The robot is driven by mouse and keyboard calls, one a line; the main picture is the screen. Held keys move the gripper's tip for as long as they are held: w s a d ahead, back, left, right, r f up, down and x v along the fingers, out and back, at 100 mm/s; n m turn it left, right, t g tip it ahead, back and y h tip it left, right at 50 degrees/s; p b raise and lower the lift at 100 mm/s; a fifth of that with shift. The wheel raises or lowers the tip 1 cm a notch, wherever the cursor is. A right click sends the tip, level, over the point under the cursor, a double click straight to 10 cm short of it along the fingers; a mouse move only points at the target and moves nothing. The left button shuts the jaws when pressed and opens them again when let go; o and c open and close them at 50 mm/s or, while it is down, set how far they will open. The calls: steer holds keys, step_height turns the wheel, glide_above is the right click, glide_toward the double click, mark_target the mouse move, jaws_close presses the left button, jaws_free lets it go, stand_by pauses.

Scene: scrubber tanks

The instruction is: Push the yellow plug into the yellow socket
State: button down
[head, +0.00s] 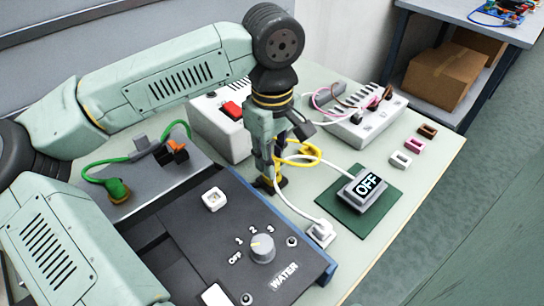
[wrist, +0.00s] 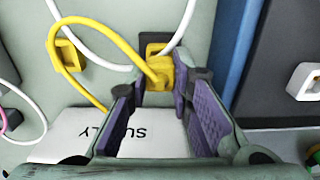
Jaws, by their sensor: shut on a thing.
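My gripper (wrist: 158,88) is shut on the yellow plug (wrist: 159,72), which sits between the tips of its purple-padded fingers. A yellow cable (wrist: 103,33) leaves the plug and loops to the left. A darker yellow piece (wrist: 154,43) shows just beyond the plug; I cannot tell whether it is part of the plug or a socket. A yellow square frame (wrist: 66,54), which looks like a socket, is to the left, apart from the plug. In the head view my gripper (head: 268,182) is low beside the black panel, and its fingers mostly hide the plug.
The black water panel (head: 270,285) with a knob and white socket (head: 214,199) is beside my gripper. White cables cross nearby.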

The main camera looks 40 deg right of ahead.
steer(key=shift+f, duration=0.15)
steer(key=shift+f+b, duration=0.75)
steer(key=shift+b, duration=0.1)
steer(key=c, duration=1.3)
jaws_free()
steer(key=shift+c, duration=0.2)
steer(key=shift+o, duration=0.3)
steer(key=o, duration=0.4)
steer(key=shift+r+p, duration=2.6)
steer(key=shift+r, duration=1.65)
